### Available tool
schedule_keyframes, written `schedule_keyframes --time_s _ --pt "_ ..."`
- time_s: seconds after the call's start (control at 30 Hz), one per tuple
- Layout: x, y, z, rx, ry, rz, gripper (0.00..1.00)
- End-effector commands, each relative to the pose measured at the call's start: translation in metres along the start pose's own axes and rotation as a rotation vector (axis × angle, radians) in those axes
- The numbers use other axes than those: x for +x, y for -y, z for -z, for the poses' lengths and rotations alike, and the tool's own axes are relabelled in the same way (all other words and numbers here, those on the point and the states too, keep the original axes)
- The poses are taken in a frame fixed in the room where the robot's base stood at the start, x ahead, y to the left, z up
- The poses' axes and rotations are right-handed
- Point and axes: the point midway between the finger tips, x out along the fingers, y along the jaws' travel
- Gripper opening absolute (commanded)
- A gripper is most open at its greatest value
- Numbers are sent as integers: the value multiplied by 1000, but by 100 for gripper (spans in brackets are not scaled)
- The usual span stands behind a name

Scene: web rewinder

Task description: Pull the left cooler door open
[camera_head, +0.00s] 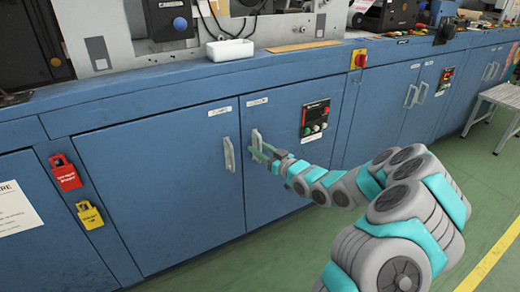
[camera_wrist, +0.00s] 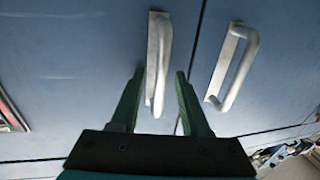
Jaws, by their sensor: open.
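Two blue cabinet doors stand shut side by side in the head view: the left door (camera_head: 160,185) and the right door (camera_head: 275,115). Their labels are too small to read. The left door has a pale upright handle (camera_head: 229,154), and the right door has another (camera_head: 256,141). My gripper (camera_head: 264,153) is at the right door's handle. In the wrist view, which looks turned over, my open gripper (camera_wrist: 159,75) has one finger on each side of that handle (camera_wrist: 158,50). Contact is unclear. The left door's handle (camera_wrist: 233,65) is outside the fingers.
A control panel (camera_head: 314,118) with buttons is on the right door. A white tray (camera_head: 230,50) sits on the counter. More cabinets and a grey step (camera_head: 500,100) stand at right. Green floor is open in front.

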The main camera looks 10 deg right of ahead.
Motion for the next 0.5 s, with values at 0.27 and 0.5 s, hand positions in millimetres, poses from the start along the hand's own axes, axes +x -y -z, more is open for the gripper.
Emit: schedule_keyframes --time_s 0.27,0.5 --pt "0 0 0 0 0 0 18" --pt "0 0 0 0 0 0 0"
